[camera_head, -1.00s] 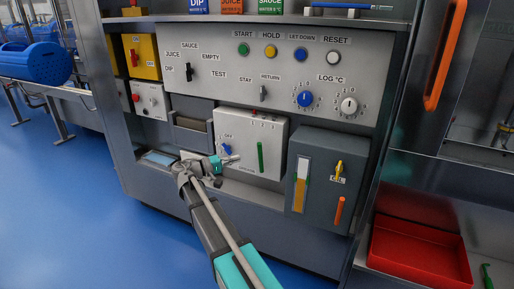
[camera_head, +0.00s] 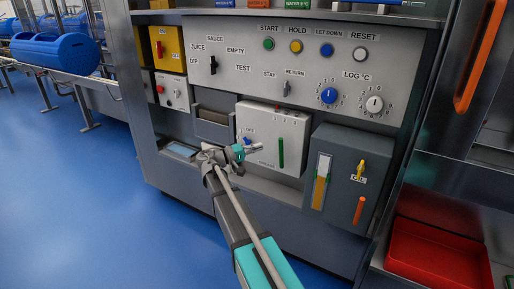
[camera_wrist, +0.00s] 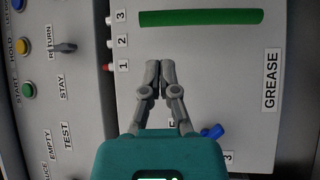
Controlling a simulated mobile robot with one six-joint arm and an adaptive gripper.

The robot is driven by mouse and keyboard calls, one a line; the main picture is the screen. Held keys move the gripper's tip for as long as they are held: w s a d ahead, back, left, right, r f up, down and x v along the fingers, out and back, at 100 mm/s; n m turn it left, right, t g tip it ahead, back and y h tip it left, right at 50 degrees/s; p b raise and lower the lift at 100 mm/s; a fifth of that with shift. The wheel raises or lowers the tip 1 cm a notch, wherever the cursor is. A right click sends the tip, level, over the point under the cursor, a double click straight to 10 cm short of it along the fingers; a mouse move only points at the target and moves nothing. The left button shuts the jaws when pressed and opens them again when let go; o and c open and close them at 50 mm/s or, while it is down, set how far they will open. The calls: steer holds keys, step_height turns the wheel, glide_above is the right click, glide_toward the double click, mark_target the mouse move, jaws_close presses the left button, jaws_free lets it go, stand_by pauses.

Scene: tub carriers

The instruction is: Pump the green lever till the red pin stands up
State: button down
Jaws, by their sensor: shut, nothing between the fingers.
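The white grease box (camera_head: 262,118) stands in the machine's lower bay. Its green lever (camera_head: 281,152) is a long upright bar on the front face; it also shows in the wrist view (camera_wrist: 200,18). In the wrist view, a red pin (camera_wrist: 106,67) sits at the box edge beside label 1, with white pins by labels 2 and 3. I cannot tell how far the red pin stands out. My gripper (camera_head: 258,147) is shut and empty, in front of the box and left of the lever. Its closed fingertips (camera_wrist: 153,67) show apart from the lever.
A blue knob (camera_wrist: 212,132) on the box lies close to my gripper. A dark grey box (camera_head: 338,185) with yellow and orange handles stands to the right. The control panel (camera_head: 220,85) is above. A red bin (camera_head: 438,252) sits at lower right. Blue floor is open at left.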

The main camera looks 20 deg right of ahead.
steer(key=p, duration=0.1)
glide_toward(291, 138)
steer(key=shift+w+d+r, duration=0.1)
steer(key=shift+d+r, duration=0.1)
steer(key=shift+d, duration=1)
steer(key=shift+w+d+r, duration=0.1)
steer(key=shift+d+r, duration=0.1)
steer(key=shift+d, duration=1.05)
steer(key=shift+s+d, duration=0.1)
steer(key=shift+s, duration=0.05)
steer(key=shift+s+f+b, duration=0.1)
steer(key=shift+b, duration=0.25)
